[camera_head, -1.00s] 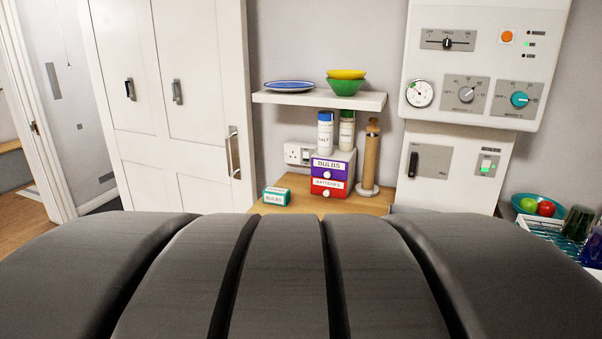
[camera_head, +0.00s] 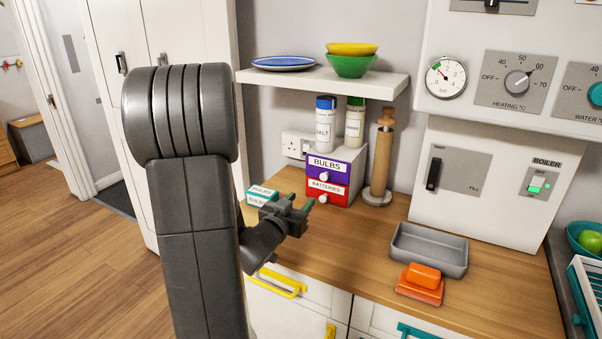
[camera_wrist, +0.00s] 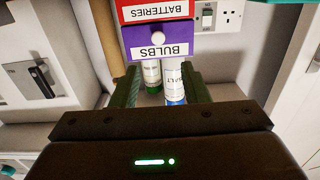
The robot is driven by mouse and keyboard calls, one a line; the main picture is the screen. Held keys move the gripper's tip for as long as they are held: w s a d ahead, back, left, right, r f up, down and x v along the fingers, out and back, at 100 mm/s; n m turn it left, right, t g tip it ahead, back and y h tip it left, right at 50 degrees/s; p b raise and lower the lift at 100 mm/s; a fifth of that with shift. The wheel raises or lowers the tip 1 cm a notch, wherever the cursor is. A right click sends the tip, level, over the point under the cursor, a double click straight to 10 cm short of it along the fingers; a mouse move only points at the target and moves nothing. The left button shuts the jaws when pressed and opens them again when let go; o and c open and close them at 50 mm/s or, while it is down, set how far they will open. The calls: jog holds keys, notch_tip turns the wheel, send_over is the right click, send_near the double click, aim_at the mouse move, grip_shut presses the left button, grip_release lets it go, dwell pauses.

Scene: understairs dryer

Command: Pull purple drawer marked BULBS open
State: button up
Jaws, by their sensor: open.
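The purple drawer marked BULBS (camera_head: 326,169) is the upper drawer of a small two-drawer box on the wooden counter. It has a white round knob and looks shut. The red BATTERIES drawer (camera_head: 327,190) is just below it. My gripper (camera_head: 311,204) is open and empty, in front of the box and a little to its left in the head view. In the wrist view, which is upside down, the purple drawer (camera_wrist: 180,46) and its knob lie ahead between the open fingers (camera_wrist: 160,88), apart from them.
A SALT jar (camera_head: 325,122) and another jar (camera_head: 354,122) stand on the box. A teal BULBS carton (camera_head: 262,194) lies to the left. A shelf (camera_head: 395,85) hangs above. A grey tray (camera_head: 428,262) sits front right.

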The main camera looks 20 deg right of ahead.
aim_at(323, 177)
jog(key=p+x, duration=0.2)
jog(key=x, duration=1.2)
jog(key=shift+s+d+r, duration=0.15)
grip_shut()
